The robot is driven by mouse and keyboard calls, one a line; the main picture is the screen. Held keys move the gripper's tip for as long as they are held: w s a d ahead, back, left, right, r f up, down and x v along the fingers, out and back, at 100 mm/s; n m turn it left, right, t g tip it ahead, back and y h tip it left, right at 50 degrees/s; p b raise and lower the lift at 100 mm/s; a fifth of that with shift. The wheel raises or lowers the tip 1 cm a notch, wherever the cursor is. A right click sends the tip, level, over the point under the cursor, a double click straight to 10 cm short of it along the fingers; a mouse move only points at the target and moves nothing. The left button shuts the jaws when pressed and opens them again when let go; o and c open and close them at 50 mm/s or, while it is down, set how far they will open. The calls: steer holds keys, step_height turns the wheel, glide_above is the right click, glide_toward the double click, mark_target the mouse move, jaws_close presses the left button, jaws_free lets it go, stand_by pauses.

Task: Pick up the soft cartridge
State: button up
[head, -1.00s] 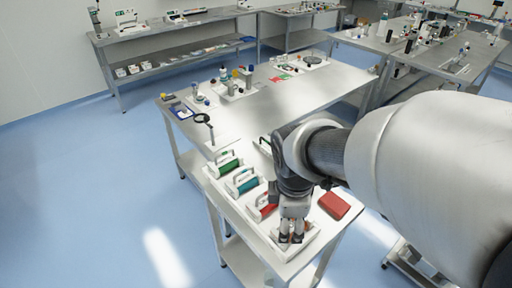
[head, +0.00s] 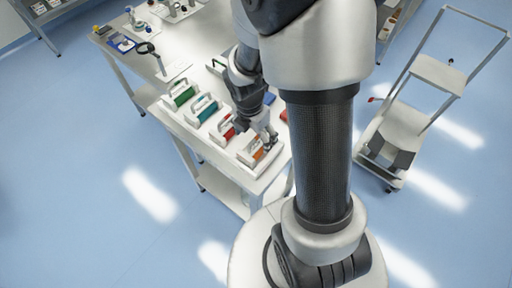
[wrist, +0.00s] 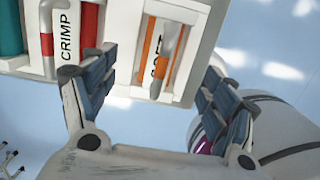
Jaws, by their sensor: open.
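The soft cartridge, white with orange strips and a partly covered label (wrist: 158,65), sits in the end tray slot in the wrist view. In the head view it is the orange and white cartridge (head: 259,153) at the near end of the row. My gripper (wrist: 158,80) is open and empty, with one finger on each side of the cartridge in the wrist view. It also shows in the head view (head: 267,138), just above and beside the cartridge. Contact cannot be told.
The red CRIMP cartridge (wrist: 47,40) stands close beside the left finger. Teal (head: 208,111) and green (head: 184,96) cartridges continue the row. A red block (head: 284,115) lies behind my gripper. A cart (head: 405,125) stands at the right. Open floor lies left of the table.

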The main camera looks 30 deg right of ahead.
mark_target(257, 144)
steer(key=f+b, duration=0.1)
steer(key=f, duration=0.1)
steer(key=f+b, duration=0.1)
steer(key=f, duration=0.1)
steer(key=f+b, duration=0.1)
steer(key=f, duration=0.1)
steer(key=shift+w+d+f, duration=0.15)
steer(key=shift+d+f, duration=0.15)
steer(key=shift+d, duration=0.1)
steer(key=shift+r, duration=0.1)
steer(key=c, duration=1.5)
